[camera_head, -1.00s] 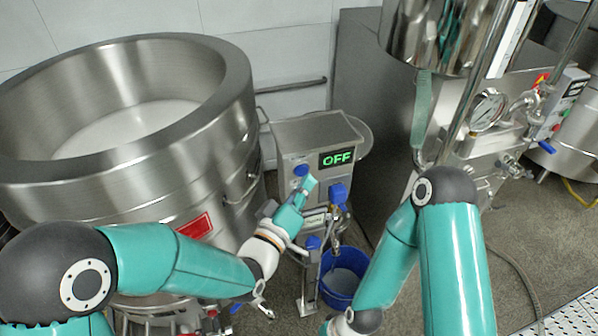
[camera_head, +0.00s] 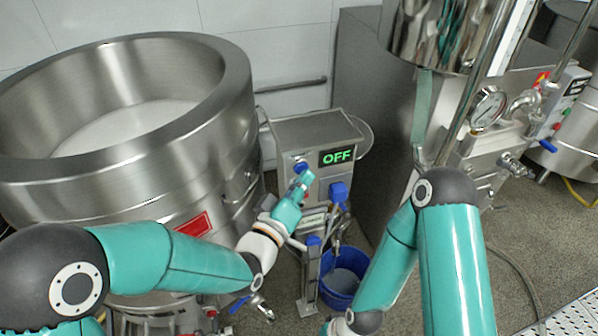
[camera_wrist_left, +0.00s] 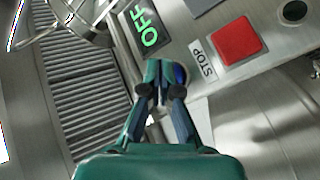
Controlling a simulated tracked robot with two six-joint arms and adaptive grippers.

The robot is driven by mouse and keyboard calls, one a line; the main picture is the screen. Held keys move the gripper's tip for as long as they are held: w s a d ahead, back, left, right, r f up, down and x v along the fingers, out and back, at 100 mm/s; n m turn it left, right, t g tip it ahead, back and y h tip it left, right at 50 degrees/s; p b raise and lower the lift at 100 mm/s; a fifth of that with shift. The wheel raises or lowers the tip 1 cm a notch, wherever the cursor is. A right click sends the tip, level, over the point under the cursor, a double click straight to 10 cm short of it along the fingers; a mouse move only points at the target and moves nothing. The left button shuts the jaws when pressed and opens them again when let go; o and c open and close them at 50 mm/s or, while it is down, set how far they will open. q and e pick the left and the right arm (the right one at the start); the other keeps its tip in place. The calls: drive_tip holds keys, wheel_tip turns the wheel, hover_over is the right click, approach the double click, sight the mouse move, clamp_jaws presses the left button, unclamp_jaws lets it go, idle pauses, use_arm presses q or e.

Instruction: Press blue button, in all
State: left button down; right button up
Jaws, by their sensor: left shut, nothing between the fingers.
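The blue button (camera_head: 299,166) is on the front of the metal control box (camera_head: 312,127), left of a display (camera_head: 337,156) reading OFF in green. My left gripper (camera_head: 304,177) is shut and empty, with its tips just in front of and below the button. In the left wrist view, the shut fingertips (camera_wrist_left: 164,66) are close beside the blue button (camera_wrist_left: 181,76) and partly cover it. I cannot tell whether they touch. My right arm is at the lower right; its gripper is out of view.
A red STOP button (camera_wrist_left: 238,42) shows near the blue one in the left wrist view. A large steel vat (camera_head: 215,120) stands at the left. A blue bucket (camera_head: 341,283) is on the floor below the box. A steel machine with a gauge (camera_head: 488,108) is at the right.

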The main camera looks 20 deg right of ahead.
use_arm(q)
drive_tip(key=shift+w+b, duration=0.35)
drive_tip(key=shift+w, duration=0.1)
idle(0.6)
idle(0.4)
drive_tip(key=shift+s+b, duration=0.6)
drive_tip(key=shift+s, duration=0.3)
drive_tip(key=s+b, duration=0.2)
drive_tip(key=s, duration=0.3)
drive_tip(key=shift+d+b, duration=0.1)
drive_tip(key=shift+b, duration=0.25)
drive_tip(key=shift+w, duration=0.1)
